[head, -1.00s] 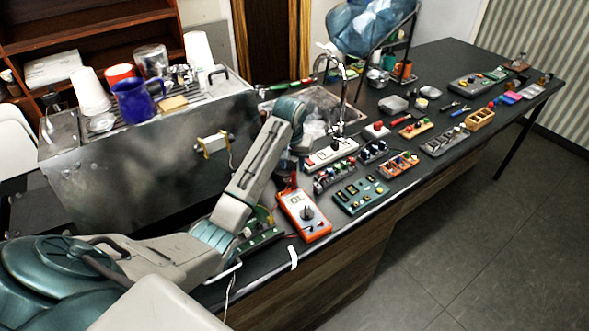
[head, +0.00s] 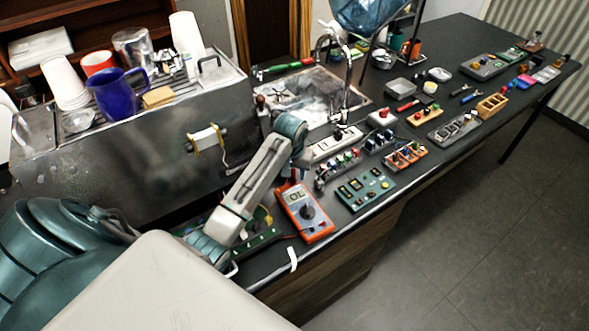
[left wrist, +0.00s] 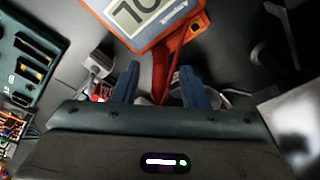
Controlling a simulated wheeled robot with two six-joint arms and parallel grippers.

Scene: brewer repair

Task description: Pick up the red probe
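The red probe (left wrist: 160,82) shows in the left wrist view as a red shaft standing between the two blue fingers of my left gripper (left wrist: 160,69). Dark gaps show between the probe and both fingers, so the gripper looks open around it. The orange multimeter (head: 305,212) reads "OL" and lies near the bench's front edge; its display end (left wrist: 150,18) shows just beyond the fingertips in the wrist view. In the head view my left wrist hangs just behind the multimeter, and its fingers are mostly hidden. My right gripper is not in view.
A green circuit board (head: 262,232) lies left of the multimeter, and a green panel (head: 362,190) lies to its right. The steel brewer (head: 110,170) stands behind my arm. Switch blocks and trays crowd the bench to the right. A sink (head: 300,95) lies behind.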

